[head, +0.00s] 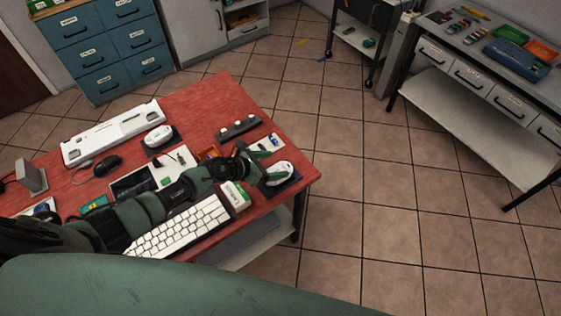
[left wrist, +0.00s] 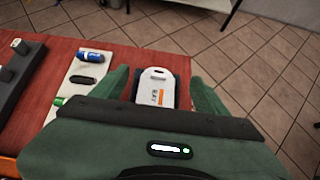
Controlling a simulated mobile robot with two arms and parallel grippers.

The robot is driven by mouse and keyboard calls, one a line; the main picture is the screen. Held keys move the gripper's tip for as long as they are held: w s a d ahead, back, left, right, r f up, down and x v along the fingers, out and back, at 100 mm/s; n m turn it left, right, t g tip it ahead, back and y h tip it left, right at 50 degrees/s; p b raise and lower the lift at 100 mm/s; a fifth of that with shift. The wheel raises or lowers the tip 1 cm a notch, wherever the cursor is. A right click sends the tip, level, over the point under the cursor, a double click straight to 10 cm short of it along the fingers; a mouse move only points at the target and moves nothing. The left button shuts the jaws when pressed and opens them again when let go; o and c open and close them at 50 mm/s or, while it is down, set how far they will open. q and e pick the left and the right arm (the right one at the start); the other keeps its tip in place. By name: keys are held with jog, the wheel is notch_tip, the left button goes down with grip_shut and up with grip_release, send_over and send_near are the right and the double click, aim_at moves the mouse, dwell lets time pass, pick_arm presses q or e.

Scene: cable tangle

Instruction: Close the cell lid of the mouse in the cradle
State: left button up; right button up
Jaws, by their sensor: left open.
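A white mouse (head: 280,173) sits in a dark cradle (head: 293,186) near the right corner of the red table. In the left wrist view the mouse (left wrist: 154,88) shows its pale upper face with orange and dark marks, and a small dark slot near its far end. I cannot tell how far its cell lid is open. My left gripper (head: 262,168) is open. In the left wrist view its green fingers (left wrist: 158,92) stand on either side of the mouse, apart from it. The gripper's body hides the mouse's near end. My right gripper is not in view.
A pale mat (left wrist: 78,85) with a blue cell (left wrist: 95,57) and a dark piece lies left of the mouse. A dark block (head: 238,128) stands behind. A white keyboard (head: 178,228), another white mouse (head: 157,137) and a black mouse (head: 107,165) are on the table (head: 205,100).

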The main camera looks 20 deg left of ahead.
pick_arm(q)
jog(key=v, duration=0.3)
jog(key=shift+s+r, duration=0.15)
dwell(0.4)
